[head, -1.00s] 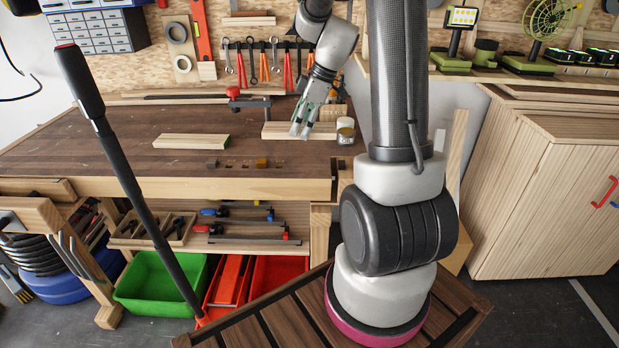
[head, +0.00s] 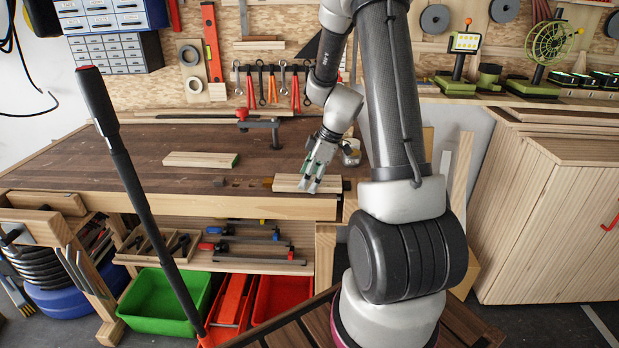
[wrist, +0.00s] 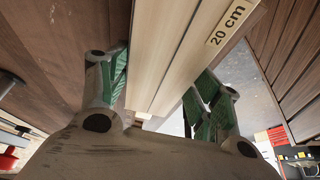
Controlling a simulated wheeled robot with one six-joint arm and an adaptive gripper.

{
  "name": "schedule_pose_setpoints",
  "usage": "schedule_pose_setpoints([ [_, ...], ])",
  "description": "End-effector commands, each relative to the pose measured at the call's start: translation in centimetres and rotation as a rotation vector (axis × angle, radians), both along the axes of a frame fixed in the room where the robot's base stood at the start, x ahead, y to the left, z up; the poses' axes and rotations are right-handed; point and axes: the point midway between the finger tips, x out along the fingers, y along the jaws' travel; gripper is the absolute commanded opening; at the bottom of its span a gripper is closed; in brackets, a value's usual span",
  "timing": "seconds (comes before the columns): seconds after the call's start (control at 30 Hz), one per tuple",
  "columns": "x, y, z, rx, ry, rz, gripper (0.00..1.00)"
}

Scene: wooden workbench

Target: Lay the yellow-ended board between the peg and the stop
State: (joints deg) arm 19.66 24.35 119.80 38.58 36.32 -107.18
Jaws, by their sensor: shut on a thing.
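In the wrist view the board (wrist: 165,50) runs between the two green-padded fingers and bears a "20 cm" label (wrist: 228,24). I cannot tell whether the board touches the bench. A small orange-yellow piece (head: 268,183) shows at its left end; I cannot tell whether it is the board's end or a separate block. A dark piece (head: 347,184) shows by its right end, perhaps the stop.
A green-ended board (head: 200,159) lies on the bench (head: 110,165) to the left. A clamp with a red handle (head: 262,125) stands behind the gripper. The bench's left part is clear.

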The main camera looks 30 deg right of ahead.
Motion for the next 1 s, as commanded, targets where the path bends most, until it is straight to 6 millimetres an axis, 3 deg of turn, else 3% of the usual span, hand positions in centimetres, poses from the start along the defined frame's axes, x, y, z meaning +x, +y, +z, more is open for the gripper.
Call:
schedule_pose_setpoints([
  [0.1,0.0,0.0,-0.3,0.000,0.000,-0.001,0.37],
  [0.13,0.0,0.0,-0.3,0.000,0.000,-0.001,0.69],
  [0.23,0.0,0.0,-0.3,0.000,0.000,0.000,0.85],
  [0.67,0.0,-0.1,0.4,0.000,-0.002,0.001,0.85],
  [1.0,-1.5,-2.4,6.9,-0.002,-0.005,-0.001,0.85],
])
